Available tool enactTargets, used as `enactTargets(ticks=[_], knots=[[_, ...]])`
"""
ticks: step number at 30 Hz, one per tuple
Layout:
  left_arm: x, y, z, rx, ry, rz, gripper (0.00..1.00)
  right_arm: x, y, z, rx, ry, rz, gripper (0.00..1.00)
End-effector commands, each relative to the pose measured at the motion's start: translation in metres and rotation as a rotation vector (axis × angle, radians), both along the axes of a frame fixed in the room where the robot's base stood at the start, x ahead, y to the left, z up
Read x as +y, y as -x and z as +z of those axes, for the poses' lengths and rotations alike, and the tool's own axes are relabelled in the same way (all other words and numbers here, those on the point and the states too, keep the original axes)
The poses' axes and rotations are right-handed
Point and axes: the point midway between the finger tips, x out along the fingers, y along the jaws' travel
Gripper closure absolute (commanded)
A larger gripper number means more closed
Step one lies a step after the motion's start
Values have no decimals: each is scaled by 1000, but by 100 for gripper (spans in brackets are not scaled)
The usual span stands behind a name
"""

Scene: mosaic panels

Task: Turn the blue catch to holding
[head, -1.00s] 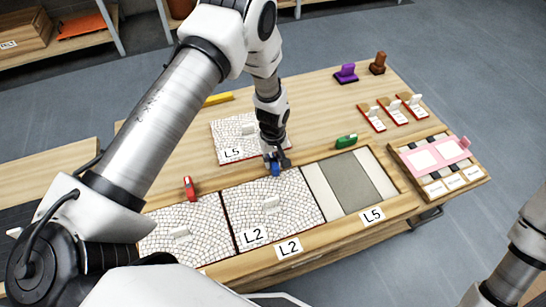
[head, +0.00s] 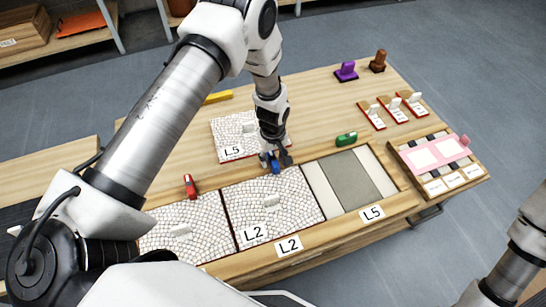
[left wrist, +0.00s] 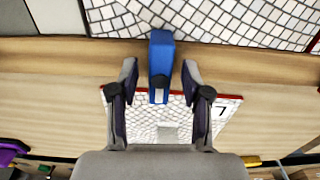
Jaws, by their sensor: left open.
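The blue catch (head: 275,168) sits on the wooden rail at the far edge of the middle mosaic panel (head: 290,205), which lies in the frame near the L2 labels. In the left wrist view the blue catch (left wrist: 161,52) points across the rail, and its end overlaps the panel's edge in the picture. My left gripper (left wrist: 160,70) is open, with one finger on each side of the catch and a gap on both sides. In the head view my left gripper (head: 276,161) partly covers the catch. My right gripper is out of view; only part of that arm shows.
A red catch (head: 190,186) and a green catch (head: 346,139) sit on the same rail. A loose mosaic panel labelled L5 (head: 226,130) lies just behind my left gripper. Purple and brown objects, small tagged pieces and a pink panel (head: 436,154) are at the right.

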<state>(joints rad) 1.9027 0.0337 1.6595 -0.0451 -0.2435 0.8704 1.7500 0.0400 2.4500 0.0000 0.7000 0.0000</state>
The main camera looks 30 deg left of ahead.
Motion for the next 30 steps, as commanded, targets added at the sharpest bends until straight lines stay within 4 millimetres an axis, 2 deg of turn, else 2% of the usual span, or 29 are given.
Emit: enactTargets(ticks=[5, 12, 18, 30], knots=[[0, -1, 19, -3, 0, 0, 52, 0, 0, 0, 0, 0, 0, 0], [0, -2, 80, -4, 0, 0, 52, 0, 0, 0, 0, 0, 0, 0], [0, -1, 114, -1, 0, 0, 52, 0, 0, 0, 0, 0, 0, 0], [0, 0, 119, 0, 0, 0, 52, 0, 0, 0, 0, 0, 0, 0]])
